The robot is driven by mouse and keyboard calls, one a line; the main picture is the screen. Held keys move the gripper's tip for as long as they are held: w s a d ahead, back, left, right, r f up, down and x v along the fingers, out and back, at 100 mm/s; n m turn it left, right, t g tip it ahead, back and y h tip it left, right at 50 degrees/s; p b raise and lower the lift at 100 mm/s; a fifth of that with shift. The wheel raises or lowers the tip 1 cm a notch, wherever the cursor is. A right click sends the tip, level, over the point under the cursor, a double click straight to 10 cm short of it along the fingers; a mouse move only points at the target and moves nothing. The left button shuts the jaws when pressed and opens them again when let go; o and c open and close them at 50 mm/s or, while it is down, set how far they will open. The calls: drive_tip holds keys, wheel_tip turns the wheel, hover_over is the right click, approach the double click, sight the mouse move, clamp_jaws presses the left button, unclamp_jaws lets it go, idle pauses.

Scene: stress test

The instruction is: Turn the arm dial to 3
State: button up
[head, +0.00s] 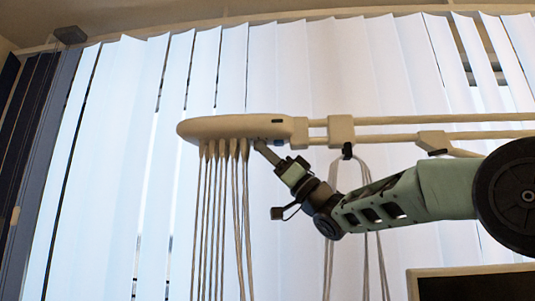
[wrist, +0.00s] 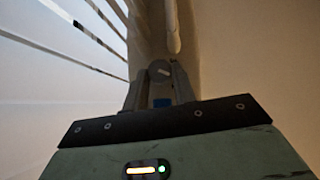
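The white hanging arm has an oval head (head: 235,128) at its left end, high in the head view. A small round grey piece with a pale mark, apparently the dial (wrist: 160,70), shows in the wrist view. The mark points to the upper left or lower right; no numbers are readable. My gripper (head: 262,147) reaches up to the underside of the oval head near its right end. In the wrist view my gripper's fingertips (wrist: 159,72) stand on either side of the round piece, very close to it. I cannot tell whether they press on it. The dial is hidden in the head view.
Several pale cables (head: 222,215) hang from the oval head just left of my gripper. Two rails (head: 430,120) run right from the head above my arm, with a cable loop (head: 365,230) behind it. A screen (head: 475,285) stands at lower right. Vertical blinds (head: 110,130) fill the background.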

drive_tip(key=shift+f+t+b, duration=0.15)
drive_tip(key=shift+t+b, duration=0.35)
drive_tip(key=shift+b, duration=0.1)
drive_tip(key=shift+s+a+m+t+h+b, duration=0.15)
drive_tip(key=shift+m+t+h+b, duration=1.1)
drive_tip(key=shift+t+h+b, duration=0.8)
drive_tip(key=shift+s+a+m+t+h+b, duration=0.1)
drive_tip(key=shift+s+m+t+h+b, duration=0.1)
drive_tip(key=shift+m+t+h+b, duration=1.8)
drive_tip(key=shift+s+a+m+t+h+b, duration=0.15)
drive_tip(key=shift+m+t+h+b, duration=0.4)
drive_tip(key=shift+t+h+b, duration=1.5)
drive_tip(key=shift+t+y+p, duration=0.4)
drive_tip(key=shift+t+y, duration=0.2)
drive_tip(key=shift+y, duration=0.3)
drive_tip(key=shift+r, duration=0.2)
drive_tip(key=o, duration=1)
drive_tip(key=shift+d, duration=0.1)
drive_tip(key=shift+f, duration=0.2)
